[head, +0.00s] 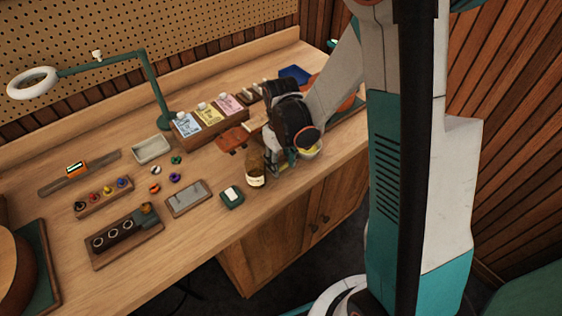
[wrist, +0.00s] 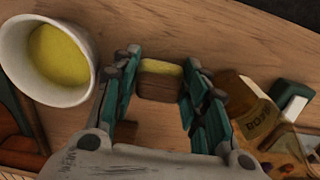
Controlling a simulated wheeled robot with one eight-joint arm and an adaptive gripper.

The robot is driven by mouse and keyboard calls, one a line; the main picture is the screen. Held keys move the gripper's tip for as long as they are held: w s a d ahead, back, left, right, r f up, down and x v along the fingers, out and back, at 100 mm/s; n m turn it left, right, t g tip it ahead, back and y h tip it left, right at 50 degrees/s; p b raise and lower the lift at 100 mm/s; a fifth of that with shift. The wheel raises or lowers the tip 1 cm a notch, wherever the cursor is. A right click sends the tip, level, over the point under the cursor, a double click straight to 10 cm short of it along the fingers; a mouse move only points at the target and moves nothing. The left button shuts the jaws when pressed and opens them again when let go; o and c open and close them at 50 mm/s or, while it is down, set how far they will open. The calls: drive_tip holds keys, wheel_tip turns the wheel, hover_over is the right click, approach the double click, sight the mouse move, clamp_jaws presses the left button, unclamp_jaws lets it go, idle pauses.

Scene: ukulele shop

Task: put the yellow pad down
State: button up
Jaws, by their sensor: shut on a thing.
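The yellow pad (wrist: 162,68) shows in the wrist view as a yellow strip on a brown block between the two teal fingers. My gripper (wrist: 160,75) is shut on it, with a finger on each side. In the head view my gripper (head: 277,166) points down near the front edge of the workbench (head: 215,155), and the pad is mostly hidden by the fingers there. I cannot tell whether the pad touches the bench top.
A white bowl (wrist: 47,60) with yellow contents stands close on the wrist view's left. An amber jar (wrist: 252,112) is close on the right, with a green-and-white item (wrist: 290,97) beyond. In the head view, a bottle rack (head: 208,128) stands behind.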

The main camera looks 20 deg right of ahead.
sight(281, 160)
drive_tip(key=shift+f, duration=0.15)
drive_tip(key=o, duration=1.1)
wheel_tip(281, 160, up, 13)
drive_tip(key=p, duration=0.3)
drive_tip(key=s+r+m+t, duration=0.3)
drive_tip(key=s+r+t, duration=0.4)
drive_tip(key=s+r, duration=0.6)
drive_tip(key=shift+s+m, duration=0.3)
drive_tip(key=shift+s, duration=0.45)
drive_tip(key=shift+r, duration=0.1)
